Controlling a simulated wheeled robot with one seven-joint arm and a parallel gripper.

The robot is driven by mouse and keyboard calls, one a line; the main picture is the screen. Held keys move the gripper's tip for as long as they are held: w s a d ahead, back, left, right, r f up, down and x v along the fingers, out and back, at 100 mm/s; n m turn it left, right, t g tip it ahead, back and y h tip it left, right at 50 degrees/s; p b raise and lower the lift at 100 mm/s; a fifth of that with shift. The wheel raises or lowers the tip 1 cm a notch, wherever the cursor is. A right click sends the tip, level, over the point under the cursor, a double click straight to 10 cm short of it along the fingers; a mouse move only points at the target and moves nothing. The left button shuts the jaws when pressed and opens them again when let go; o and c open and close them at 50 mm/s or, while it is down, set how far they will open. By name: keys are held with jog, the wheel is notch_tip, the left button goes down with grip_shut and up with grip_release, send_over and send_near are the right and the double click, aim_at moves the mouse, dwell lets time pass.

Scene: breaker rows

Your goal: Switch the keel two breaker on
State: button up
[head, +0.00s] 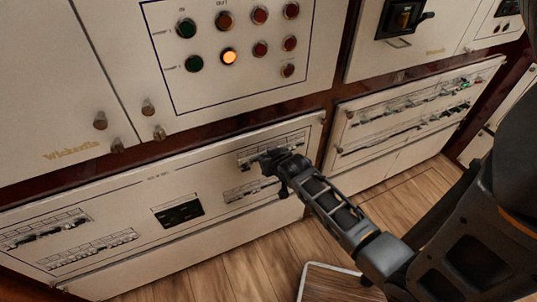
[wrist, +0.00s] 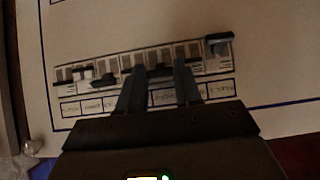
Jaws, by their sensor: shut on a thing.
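The upper right breaker row (head: 290,143) is on the lower cream panel, and it fills the middle of the wrist view (wrist: 110,62). It has several breakers with dark toggles and a strip of labels below, too blurred to read. I cannot tell which breaker is keel two. My gripper (head: 264,161) is at this row, its fingers against the panel face. In the wrist view my gripper (wrist: 160,72) is shut on a breaker toggle near the middle of the row; the fingers hide most of it. A larger dark handle (wrist: 217,44) is at the row's right end.
A second breaker row (head: 245,191) lies just below. Two more rows (head: 45,228) are at the panel's left, with a dark display (head: 178,212) between. Above is a lamp panel (head: 238,45) with one amber lamp lit. Knobs (head: 148,107) stick out above. Wooden floor (head: 270,265) is below.

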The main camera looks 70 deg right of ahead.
jog(key=shift+r+y+p, duration=0.1)
jog(key=shift+y+p, duration=0.2)
jog(key=shift+p, duration=0.15)
jog(key=o, duration=1)
jog(key=shift+o, duration=0.2)
jog(key=v, duration=0.7)
jog(key=shift+a+r+b, duration=0.25)
jog(key=shift+r+b, duration=0.05)
jog(key=shift+b, duration=0.05)
